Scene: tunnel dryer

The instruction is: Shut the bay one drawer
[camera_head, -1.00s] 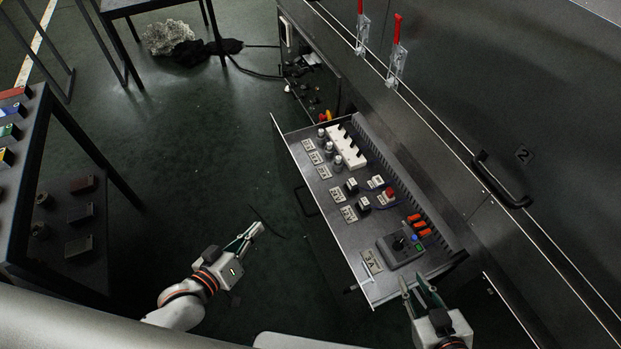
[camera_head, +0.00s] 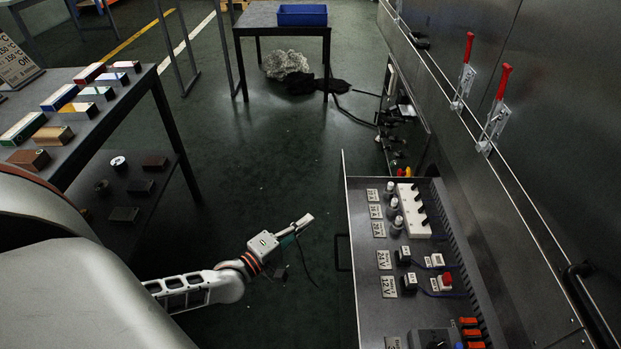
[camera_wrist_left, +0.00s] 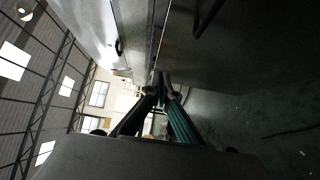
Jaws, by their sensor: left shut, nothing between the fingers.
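The open drawer (camera_head: 352,262) stands out from the dark machine on the right of the head view. It holds switches, knobs, small plugs and labelled plates. A dark handle (camera_head: 340,252) shows on its outer face. My left gripper (camera_head: 305,222) is shut and empty, in the air to the left of the drawer and apart from it. In the left wrist view the closed fingertips (camera_wrist_left: 161,80) point along a dark panel. My right gripper is not in the head view. The drawer's near end is cut off by the bottom edge.
A rack (camera_head: 110,105) with coloured blocks stands at the left. A table (camera_head: 262,20) with a blue bin (camera_head: 302,14) is at the back. Red-handled clamps (camera_head: 496,110) stand on the machine. The green floor left of the drawer is mostly clear.

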